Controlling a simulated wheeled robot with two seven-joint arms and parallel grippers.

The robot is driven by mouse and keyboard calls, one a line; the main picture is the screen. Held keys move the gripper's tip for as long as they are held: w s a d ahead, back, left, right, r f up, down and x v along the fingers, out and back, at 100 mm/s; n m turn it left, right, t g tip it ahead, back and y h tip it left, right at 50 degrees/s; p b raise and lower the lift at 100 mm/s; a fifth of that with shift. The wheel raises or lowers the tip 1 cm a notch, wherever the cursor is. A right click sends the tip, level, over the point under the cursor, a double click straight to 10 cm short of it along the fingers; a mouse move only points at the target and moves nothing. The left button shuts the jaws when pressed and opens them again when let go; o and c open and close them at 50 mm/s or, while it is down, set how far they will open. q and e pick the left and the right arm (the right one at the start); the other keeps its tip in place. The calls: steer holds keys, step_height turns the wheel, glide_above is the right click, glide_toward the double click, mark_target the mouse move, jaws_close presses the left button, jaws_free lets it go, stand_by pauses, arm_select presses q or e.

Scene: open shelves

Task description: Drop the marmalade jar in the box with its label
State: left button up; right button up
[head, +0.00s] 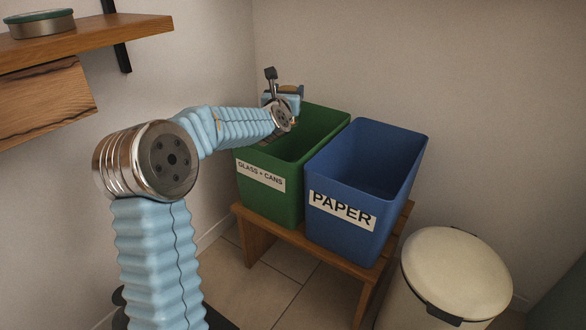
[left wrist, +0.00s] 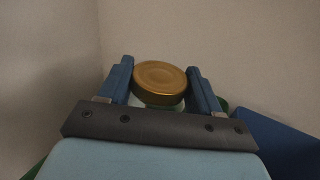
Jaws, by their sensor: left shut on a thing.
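The marmalade jar shows a gold lid (left wrist: 160,80) in the left wrist view, with a little pale glass below it. My left gripper (left wrist: 160,88) is shut on the jar, one blue finger on each side of the lid. In the head view my left gripper (head: 284,91) is at the back rim of the green box (head: 284,200), labelled "GLASS + CANS". The jar is mostly hidden there by the gripper and wrist. The blue box (head: 350,222), labelled "PAPER", stands to the right. My right gripper is not in view.
Both boxes stand on a low wooden bench (head: 306,246). A cream bin with a lid (head: 457,270) stands at the right front. A wooden shelf (head: 100,35) with a round tin (head: 41,24) is at upper left. Walls close in behind the boxes.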

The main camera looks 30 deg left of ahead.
arm_select(q)
steer(key=o, duration=1.5)
steer(key=shift+c, duration=0.2)
steer(key=shift+s+f, duration=0.1)
steer(key=shift+s+d, duration=0.1)
steer(key=shift+s, duration=0.15)
steer(key=b+v, duration=0.2)
steer(key=v, duration=1.1)
steer(key=shift+s, duration=0.1)
